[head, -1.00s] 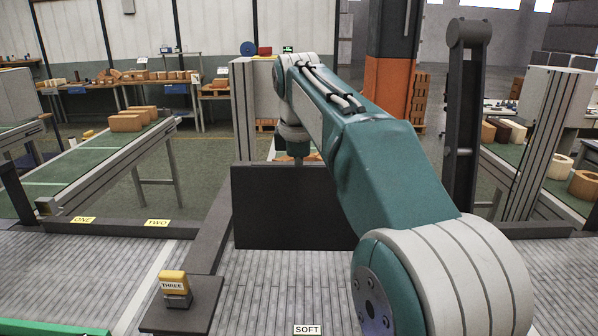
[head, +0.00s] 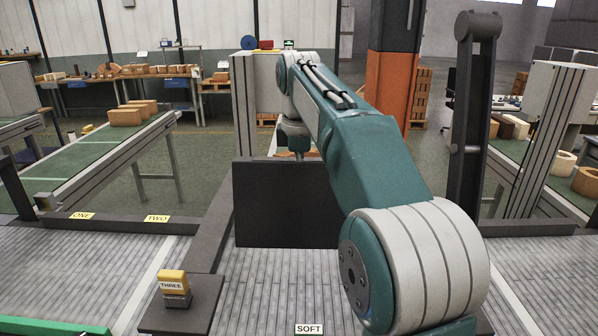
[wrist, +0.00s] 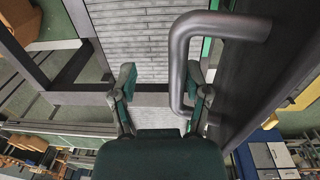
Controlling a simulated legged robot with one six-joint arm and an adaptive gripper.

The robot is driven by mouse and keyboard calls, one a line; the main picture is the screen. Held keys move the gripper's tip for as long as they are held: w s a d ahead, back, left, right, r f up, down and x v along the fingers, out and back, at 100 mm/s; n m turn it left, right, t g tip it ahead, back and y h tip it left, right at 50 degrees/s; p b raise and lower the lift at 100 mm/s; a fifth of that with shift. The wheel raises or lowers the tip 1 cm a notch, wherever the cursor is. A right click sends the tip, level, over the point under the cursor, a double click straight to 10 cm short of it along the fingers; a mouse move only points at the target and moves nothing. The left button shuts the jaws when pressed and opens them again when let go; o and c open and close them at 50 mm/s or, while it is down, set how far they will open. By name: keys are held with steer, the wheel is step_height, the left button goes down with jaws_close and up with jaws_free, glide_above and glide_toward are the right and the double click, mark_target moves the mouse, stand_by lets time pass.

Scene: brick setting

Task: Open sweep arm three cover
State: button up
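The dark panel (head: 262,205) that looks like the sweep arm's cover stands upright in the head view, behind my arm. The yellow block labelled THREE (head: 172,278) sits on a dark base to its left. In the wrist view a grey C-shaped handle (wrist: 178,60) is fixed to a dark panel (wrist: 275,75) on the right. My gripper (wrist: 161,84) is open. The handle's long bar shows between its two fingers, near the right one; I cannot tell if they touch. In the head view my gripper's fingers are hidden.
Dark rails labelled ONE (head: 82,216) and TWO (head: 157,219) run to the left. A dark upright post (head: 468,130) stands right of my arm. A conveyor with brown blocks (head: 126,117) is at the back left. The grey slatted floor (head: 85,265) is clear at left.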

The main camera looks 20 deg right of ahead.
steer(key=shift+s+r, duration=0.1)
steer(key=shift+r, duration=0.1)
stand_by(0.5)
step_height(320, 180, up, 7)
steer(key=shift+s+r, duration=0.15)
stand_by(0.4)
steer(key=shift+s+a, duration=0.1)
